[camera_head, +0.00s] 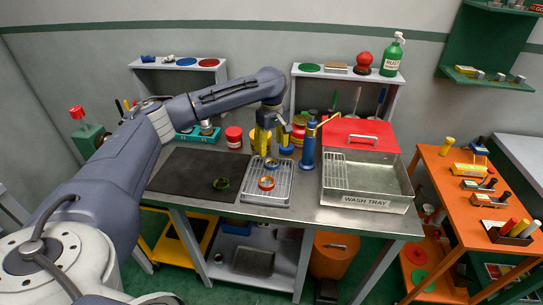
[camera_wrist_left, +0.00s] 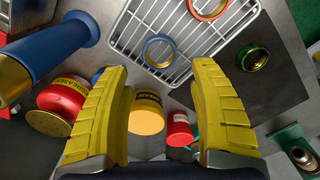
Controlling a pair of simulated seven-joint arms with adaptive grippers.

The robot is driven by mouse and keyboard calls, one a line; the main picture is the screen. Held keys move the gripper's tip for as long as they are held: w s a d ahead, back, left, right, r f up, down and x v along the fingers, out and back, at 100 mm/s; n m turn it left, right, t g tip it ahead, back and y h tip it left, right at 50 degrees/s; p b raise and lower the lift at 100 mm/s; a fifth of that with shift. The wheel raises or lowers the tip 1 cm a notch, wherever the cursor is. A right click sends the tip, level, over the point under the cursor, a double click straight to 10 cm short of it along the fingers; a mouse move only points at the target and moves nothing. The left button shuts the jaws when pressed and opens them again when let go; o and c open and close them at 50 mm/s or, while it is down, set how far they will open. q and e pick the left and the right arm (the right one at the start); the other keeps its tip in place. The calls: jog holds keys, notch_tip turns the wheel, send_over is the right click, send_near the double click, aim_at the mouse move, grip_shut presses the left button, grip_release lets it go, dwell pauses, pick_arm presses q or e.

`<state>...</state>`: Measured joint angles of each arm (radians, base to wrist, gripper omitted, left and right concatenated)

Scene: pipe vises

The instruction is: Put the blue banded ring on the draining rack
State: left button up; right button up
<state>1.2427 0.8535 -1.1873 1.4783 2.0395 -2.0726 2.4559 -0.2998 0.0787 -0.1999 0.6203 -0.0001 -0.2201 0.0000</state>
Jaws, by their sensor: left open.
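The blue banded ring (camera_head: 271,163) lies on the wire draining rack (camera_head: 284,184), near its far end. In the left wrist view the blue ring (camera_wrist_left: 159,51) rests flat on the rack's wires (camera_wrist_left: 135,32), beyond my fingertips and apart from them. My left gripper (camera_head: 272,146) is over the far end of the rack, with its yellow fingers (camera_wrist_left: 158,85) spread wide and nothing held between them. A ring with a red band (camera_head: 266,183) also lies on the rack. A green-banded ring (camera_head: 221,184) lies on the dark mat (camera_head: 185,175). My right gripper does not show.
A blue cylinder with a brass end (camera_head: 308,148) stands right of the rack, beside the metal wash tray (camera_head: 366,201). A yellow can (camera_wrist_left: 147,112) and red cans (camera_wrist_left: 179,129) stand close behind my left gripper. The dark mat's left part is clear.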

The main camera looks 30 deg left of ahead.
pick_arm(q)
jog(key=shift+r, duration=2.35)
